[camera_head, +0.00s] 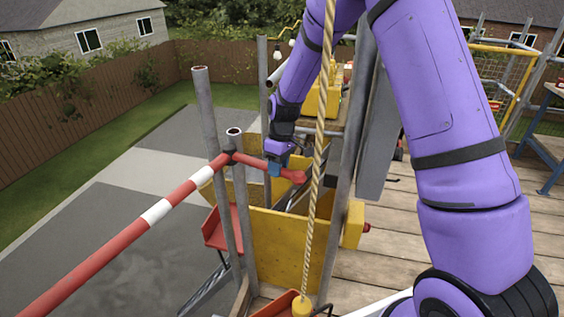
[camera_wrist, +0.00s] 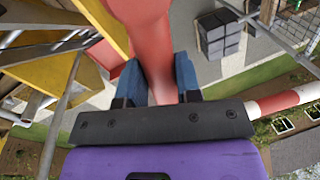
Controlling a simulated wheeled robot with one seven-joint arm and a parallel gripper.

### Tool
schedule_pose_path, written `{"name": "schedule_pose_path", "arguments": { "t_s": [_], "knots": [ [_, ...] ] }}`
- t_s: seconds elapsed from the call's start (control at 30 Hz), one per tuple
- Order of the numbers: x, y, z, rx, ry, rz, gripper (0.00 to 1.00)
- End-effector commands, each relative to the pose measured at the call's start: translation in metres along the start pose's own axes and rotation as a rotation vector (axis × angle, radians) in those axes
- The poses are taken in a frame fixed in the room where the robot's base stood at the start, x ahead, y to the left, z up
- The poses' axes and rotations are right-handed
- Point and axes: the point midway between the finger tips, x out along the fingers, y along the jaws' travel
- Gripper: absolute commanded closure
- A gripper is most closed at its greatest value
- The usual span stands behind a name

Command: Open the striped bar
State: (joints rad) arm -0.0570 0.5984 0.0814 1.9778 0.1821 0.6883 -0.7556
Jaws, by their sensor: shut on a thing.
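The red-and-white striped bar (camera_head: 157,211) runs from the lower left up to a grey upright pole (camera_head: 212,130), out over the ground beyond the deck. It is mounted at a dark collar on the pole, and a short red end (camera_head: 262,163) reaches past it to the right. My gripper (camera_head: 276,167) is at this short end. In the wrist view the blue fingers of my gripper (camera_wrist: 161,80) are on both sides of a red piece (camera_wrist: 151,40), shut on it. A striped length of the bar (camera_wrist: 287,101) shows at the right of the wrist view.
A yellow panel (camera_head: 283,245) stands below my gripper. A rope (camera_head: 318,140) hangs in front, with a yellow weight at its foot. Grey poles stand close around the bar. The wooden deck (camera_head: 410,245) lies to the right. Stacked grey blocks (camera_wrist: 219,33) show in the wrist view.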

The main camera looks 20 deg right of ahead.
Motion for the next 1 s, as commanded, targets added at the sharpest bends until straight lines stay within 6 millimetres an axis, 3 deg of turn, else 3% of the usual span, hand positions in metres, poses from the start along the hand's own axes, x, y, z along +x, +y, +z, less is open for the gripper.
{"name": "schedule_pose_path", "arguments": {
  "t_s": [0.5,0.7,1.0],
  "knots": [
    [0.016,-0.083,-0.019,0.465,0.094,0.000,1.00],
    [0.020,-0.104,-0.033,0.612,0.123,0.000,1.00],
    [0.024,-0.121,-0.048,0.747,0.150,0.000,1.00]
  ]
}}
